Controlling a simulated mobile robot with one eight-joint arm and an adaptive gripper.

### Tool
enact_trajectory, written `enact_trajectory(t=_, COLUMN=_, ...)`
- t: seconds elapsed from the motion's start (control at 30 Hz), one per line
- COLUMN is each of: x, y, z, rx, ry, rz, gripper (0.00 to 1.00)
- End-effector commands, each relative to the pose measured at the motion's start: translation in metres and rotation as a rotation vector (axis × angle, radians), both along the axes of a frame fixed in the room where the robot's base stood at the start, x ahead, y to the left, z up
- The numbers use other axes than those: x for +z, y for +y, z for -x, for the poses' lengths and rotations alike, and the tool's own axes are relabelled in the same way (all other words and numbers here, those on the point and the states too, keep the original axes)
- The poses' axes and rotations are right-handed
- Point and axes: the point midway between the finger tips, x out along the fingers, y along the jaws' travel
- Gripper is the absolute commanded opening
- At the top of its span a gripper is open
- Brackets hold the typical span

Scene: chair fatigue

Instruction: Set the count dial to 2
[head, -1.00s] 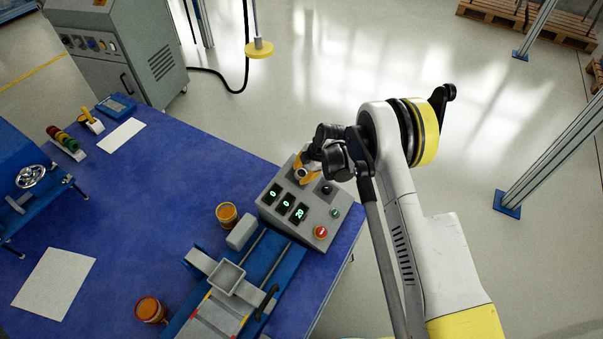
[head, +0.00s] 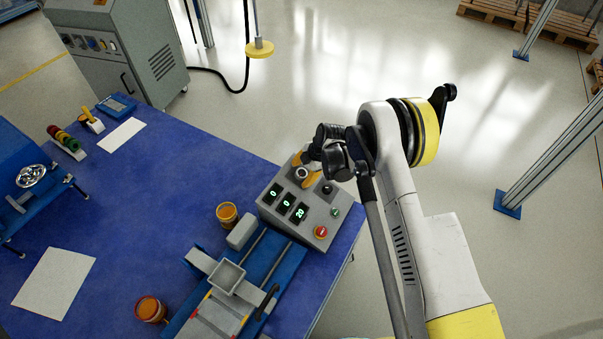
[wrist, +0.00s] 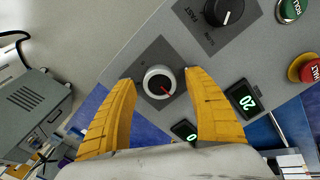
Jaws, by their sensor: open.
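A round dial (wrist: 158,82) with a pale rim, a dark cap and a red pointer line sits on a dark square plate in the wrist view. It also shows on the grey control box (head: 325,214) in the head view. I cannot read a label on it, so I cannot confirm that it is the count dial. My gripper (head: 305,170) is open, with its two orange fingers on either side of this dial; contact cannot be told. Green-digit displays on the box read 0, 0 and 20 (head: 300,212).
A black knob (wrist: 224,11) marked FAST, a green button (wrist: 290,8) and a red HALT button (wrist: 306,68) are close by on the box. A blue-railed machine (head: 262,264) and an orange-brown tin (head: 227,214) stand beside the box on the blue table (head: 120,215).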

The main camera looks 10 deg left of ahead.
Motion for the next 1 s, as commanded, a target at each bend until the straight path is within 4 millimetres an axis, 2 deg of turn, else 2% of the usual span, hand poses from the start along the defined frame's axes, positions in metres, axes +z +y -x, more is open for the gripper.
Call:
enact_trajectory(t=0.17, x=0.017, y=-0.007, z=0.002, rx=-0.001, ry=0.0, rz=0.0, gripper=0.61)
enact_trajectory(t=0.4, x=0.067, y=-0.026, z=0.008, rx=-0.001, ry=0.0, rz=-0.001, gripper=0.61)
enact_trajectory(t=0.6, x=0.099, y=-0.038, z=0.012, rx=0.0, ry=0.0, rz=0.0, gripper=0.61)
enact_trajectory(t=0.8, x=0.111, y=-0.043, z=0.014, rx=0.0, ry=0.0, rz=0.0, gripper=0.61)
enact_trajectory(t=1.0, x=0.111, y=-0.043, z=0.014, rx=0.0, ry=0.0, rz=0.0, gripper=0.61)
